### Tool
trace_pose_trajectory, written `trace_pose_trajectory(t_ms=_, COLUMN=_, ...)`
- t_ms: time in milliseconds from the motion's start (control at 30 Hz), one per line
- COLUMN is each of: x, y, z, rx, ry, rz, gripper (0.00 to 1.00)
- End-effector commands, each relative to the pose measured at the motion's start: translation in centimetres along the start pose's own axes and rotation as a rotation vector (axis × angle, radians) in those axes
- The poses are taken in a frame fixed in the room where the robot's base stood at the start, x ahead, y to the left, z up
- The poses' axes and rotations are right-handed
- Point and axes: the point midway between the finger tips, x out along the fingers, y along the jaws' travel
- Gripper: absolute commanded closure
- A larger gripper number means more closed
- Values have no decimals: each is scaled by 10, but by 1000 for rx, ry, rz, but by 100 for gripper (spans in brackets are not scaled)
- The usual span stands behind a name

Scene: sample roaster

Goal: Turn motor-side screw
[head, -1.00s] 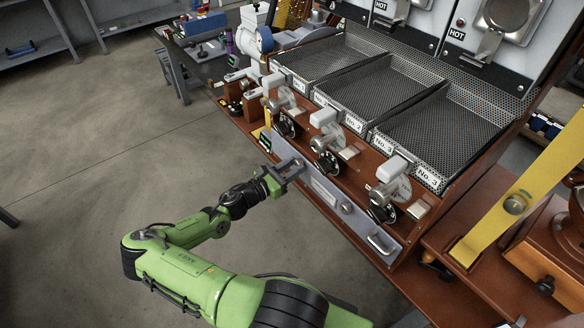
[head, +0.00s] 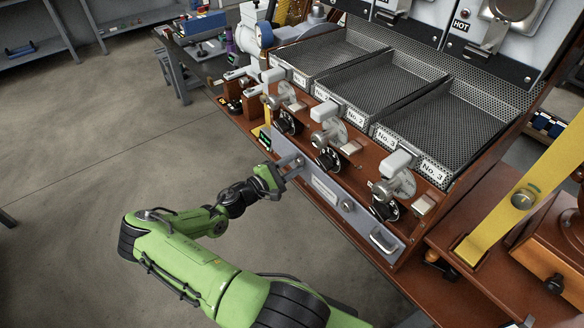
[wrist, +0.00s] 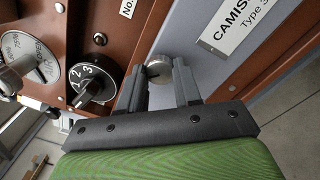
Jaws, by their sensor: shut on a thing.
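A grey front panel (head: 322,186) runs along the lower face of the roaster and carries a nameplate (wrist: 229,26). A round metal screw (wrist: 158,70) sits at the panel's left end, beside the plate, in the wrist view. My gripper (wrist: 158,78) is shut on this screw, with one dark finger on each side of its head. In the head view my gripper (head: 294,169) reaches the panel's left end, and its fingers largely hide the screw. A second screw (head: 347,205) shows free on the panel, to the right of the nameplate.
Mesh trays (head: 455,120) stand above the panel. A handle (head: 383,241) sits at its right end. Open floor (head: 90,150) lies to the left.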

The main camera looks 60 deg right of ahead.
Motion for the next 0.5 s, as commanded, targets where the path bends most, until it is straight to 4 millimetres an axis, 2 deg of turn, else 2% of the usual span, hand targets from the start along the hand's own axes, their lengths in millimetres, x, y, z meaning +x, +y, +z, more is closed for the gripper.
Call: trace_pose_trajectory(t_ms=500, x=0, y=-2, z=-2, rx=481, ry=-23, rz=-3, gripper=97)
